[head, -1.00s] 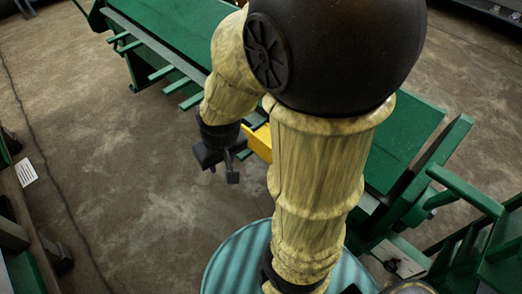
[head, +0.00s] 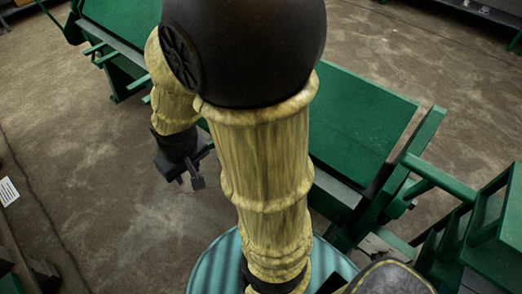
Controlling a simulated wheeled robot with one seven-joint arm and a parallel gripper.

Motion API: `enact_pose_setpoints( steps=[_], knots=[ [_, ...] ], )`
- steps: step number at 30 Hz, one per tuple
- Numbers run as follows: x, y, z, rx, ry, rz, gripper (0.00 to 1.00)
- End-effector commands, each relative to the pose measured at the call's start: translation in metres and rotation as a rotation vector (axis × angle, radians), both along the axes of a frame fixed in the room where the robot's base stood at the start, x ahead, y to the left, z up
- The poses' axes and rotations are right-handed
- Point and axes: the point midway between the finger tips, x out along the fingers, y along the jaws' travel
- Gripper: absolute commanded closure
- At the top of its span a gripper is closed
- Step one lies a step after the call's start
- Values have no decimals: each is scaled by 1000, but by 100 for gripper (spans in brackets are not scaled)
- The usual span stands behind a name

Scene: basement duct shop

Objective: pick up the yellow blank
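The yellow blank is not visible in the head view now; my arm covers part of the green machine where it could be hidden. My gripper (head: 190,183) hangs at the left of my arm, pointing down over the floor, in front of the green machine. Its dark fingers look apart, with a narrow gap and nothing visible between them, so it appears open and empty.
A long green bending machine (head: 362,119) runs diagonally behind my arm. A green frame with steps (head: 492,238) stands at the lower right. A teal ribbed round surface (head: 218,268) lies below my arm. Concrete floor at left (head: 100,190) is clear.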

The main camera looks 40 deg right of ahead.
Motion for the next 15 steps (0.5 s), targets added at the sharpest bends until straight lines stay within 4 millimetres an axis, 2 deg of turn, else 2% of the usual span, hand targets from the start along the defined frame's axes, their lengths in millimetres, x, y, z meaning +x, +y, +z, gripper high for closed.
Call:
enact_pose_setpoints(
  steps=[8, 15],
  knots=[
    [38, -62, -1, -41, 94, 26, 65],
    [60, -137, -7, -38, 171, 54, 65]
  ],
)
